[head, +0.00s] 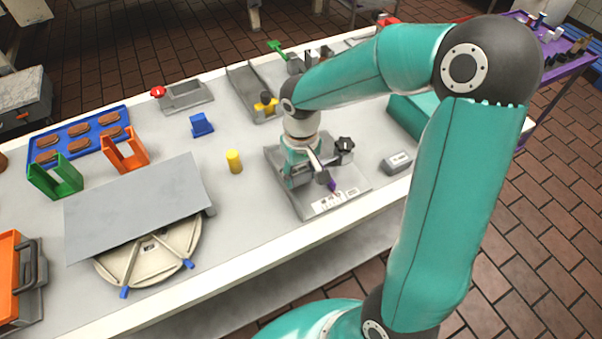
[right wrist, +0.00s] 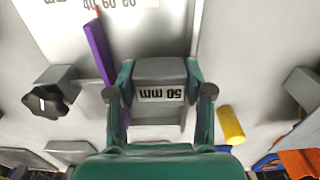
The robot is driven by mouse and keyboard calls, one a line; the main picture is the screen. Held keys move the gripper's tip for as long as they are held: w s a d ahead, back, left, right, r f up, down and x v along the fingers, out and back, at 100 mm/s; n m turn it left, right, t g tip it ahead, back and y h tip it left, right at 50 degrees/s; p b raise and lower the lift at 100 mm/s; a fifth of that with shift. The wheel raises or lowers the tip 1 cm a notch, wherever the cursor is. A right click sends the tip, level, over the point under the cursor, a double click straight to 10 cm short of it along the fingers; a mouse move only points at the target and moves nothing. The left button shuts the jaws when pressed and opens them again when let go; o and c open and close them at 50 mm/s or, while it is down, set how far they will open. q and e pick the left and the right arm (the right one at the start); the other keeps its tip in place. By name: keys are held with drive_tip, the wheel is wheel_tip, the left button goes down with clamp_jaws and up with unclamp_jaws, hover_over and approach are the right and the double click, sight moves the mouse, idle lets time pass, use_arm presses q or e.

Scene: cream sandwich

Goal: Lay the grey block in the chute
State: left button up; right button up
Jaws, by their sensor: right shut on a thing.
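My right gripper (head: 305,178) is over a grey fixture (head: 347,183) with a printed scale and a purple pointer (head: 331,185). In the right wrist view its two fingers (right wrist: 160,92) are shut on a grey block (right wrist: 160,70) labelled "50 mm". In the head view this block is mostly hidden by the gripper. Whether it touches the fixture is unclear. A long grey trough with raised sides (head: 242,90), probably the chute, lies farther back and left of my right gripper. My left gripper is not in view.
A black knob (head: 345,145) stands close behind the gripper. Another small grey block (head: 396,163) lies to the right. A yellow cylinder (head: 234,162) and blue block (head: 201,124) stand to the left. A yellow piece (head: 265,105) is at the trough's near end.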

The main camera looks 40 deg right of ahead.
drive_tip(key=shift+s+a+f, duration=0.1)
drive_tip(key=shift+s+f, duration=0.1)
drive_tip(key=shift+f, duration=0.35)
drive_tip(key=shift+s, duration=0.1)
drive_tip(key=shift+c, duration=0.8)
drive_tip(key=o, duration=1.3)
drive_tip(key=shift+w+f, duration=0.2)
drive_tip(key=shift+w, duration=0.1)
drive_tip(key=shift+s+r, duration=0.1)
drive_tip(key=shift+r, duration=0.05)
drive_tip(key=shift+r, duration=0.1)
